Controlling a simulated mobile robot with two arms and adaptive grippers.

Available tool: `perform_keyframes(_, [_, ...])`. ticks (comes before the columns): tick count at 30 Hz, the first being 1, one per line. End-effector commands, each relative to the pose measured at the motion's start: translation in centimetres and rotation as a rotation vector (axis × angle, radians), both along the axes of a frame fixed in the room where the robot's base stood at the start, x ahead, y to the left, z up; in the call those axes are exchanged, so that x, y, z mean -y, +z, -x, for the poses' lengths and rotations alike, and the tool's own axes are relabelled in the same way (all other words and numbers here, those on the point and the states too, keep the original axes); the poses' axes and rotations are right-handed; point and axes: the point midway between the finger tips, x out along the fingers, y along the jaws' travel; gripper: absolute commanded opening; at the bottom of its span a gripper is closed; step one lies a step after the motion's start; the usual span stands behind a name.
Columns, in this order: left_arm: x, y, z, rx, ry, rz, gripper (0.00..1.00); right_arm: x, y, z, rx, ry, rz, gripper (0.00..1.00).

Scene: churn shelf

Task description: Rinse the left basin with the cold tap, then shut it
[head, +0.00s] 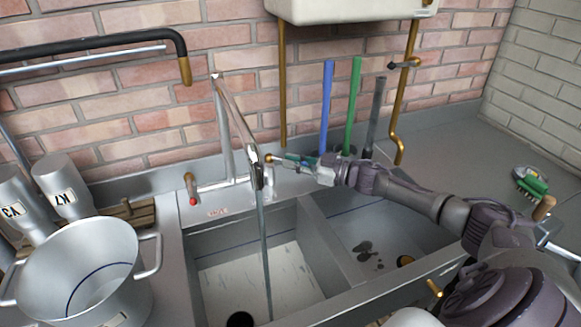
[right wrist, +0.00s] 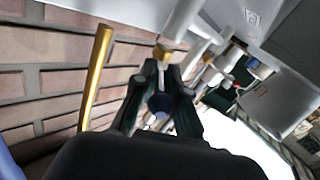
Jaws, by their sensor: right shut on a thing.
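The left basin (head: 225,262) is grey metal with pale streaks on its floor and a dark drain hole at the front. A chrome spout (head: 236,110) hangs over it, and a stream of water (head: 264,250) falls from its nozzle into the basin. My right gripper (head: 287,160) is shut on the brass-tipped tap handle (head: 268,158) right of the spout. In the right wrist view the gripper's dark fingers (right wrist: 160,75) close around a pale piece under a brass end (right wrist: 166,52). A red-marked tap (head: 192,192) stands left of the spout. My left gripper is out of view.
The right basin (head: 395,225) has dark stains on its floor. Blue (head: 326,105) and green (head: 352,105) handles stand behind the sink. A green brush (head: 532,184) lies on the right counter.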

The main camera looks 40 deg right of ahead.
Motion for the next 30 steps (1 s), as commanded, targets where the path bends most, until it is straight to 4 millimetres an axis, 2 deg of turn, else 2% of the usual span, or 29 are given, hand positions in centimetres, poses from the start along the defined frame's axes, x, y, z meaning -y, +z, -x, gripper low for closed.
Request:
perform_keyframes(11, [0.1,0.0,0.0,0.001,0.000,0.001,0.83,0.1,0.0,0.0,-0.001,0.002,0.002,0.00])
perform_keyframes(12, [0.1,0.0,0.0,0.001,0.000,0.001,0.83,0.1,0.0,0.0,-0.001,0.002,0.002,0.18])
perform_keyframes(15, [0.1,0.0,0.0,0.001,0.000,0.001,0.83,0.1,0.0,0.0,-0.001,0.002,0.002,0.35])
perform_keyframes(16, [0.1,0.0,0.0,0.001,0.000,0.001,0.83,0.1,0.0,0.0,-0.001,0.002,0.002,0.37])
perform_keyframes(25, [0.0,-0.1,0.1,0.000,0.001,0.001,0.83,0.1,0.0,0.1,-0.001,0.003,0.002,0.37])
perform_keyframes(30, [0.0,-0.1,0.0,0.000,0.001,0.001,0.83,1.0,-0.2,1.4,-0.003,0.002,0.003,0.37])
